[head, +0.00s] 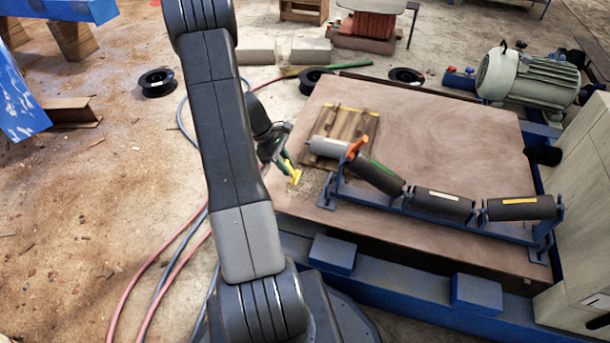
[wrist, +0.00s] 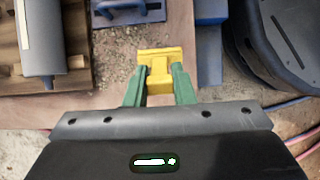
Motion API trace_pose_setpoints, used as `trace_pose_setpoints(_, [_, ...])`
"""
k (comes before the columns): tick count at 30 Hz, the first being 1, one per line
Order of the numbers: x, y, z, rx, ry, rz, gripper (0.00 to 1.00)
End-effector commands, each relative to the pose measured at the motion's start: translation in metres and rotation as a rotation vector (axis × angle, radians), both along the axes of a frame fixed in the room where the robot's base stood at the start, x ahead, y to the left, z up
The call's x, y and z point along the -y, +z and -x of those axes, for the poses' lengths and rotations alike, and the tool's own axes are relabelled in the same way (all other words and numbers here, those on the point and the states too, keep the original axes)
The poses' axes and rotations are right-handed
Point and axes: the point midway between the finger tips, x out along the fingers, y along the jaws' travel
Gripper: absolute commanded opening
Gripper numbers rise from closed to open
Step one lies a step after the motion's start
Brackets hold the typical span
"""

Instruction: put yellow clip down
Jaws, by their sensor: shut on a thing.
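A yellow clip (wrist: 159,64) is held between the green fingers of my gripper (wrist: 159,85) in the wrist view. The jaws are shut on it, and its wide end points away from the palm. In the head view the yellow clip (head: 295,178) shows at the tip of my gripper (head: 287,166), above or at the left part of a brown board (head: 430,130). Grey grit lies on the board close by. I cannot tell whether the clip touches the board. My arm hides part of the scene left of the gripper.
A wooden pallet (head: 357,124) with a grey roller (head: 329,146) lies right beside the gripper. A blue roller frame (head: 420,212) with dark rollers crosses the board. A motor (head: 527,75) stands at the back right. Hoses (head: 165,267) run over the floor at left.

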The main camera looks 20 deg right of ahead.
Motion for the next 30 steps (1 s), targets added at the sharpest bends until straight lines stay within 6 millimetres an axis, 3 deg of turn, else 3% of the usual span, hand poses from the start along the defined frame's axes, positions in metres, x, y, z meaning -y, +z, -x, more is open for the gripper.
trace_pose_setpoints(6, [0.0,-0.045,0.001,-0.003,-0.001,-0.001,0.0])
trace_pose_setpoints(16, [0.0,-0.084,0.001,-0.003,-0.002,0.0,0.0])
trace_pose_setpoints(28, [0.0,-0.091,0.0,-0.001,-0.003,0.0,0.0])
trace_pose_setpoints(29, [0.0,-0.091,0.0,-0.001,-0.003,0.0,0.24])
trace_pose_setpoints(30, [0.0,-0.091,0.0,-0.001,-0.003,0.0,0.32])
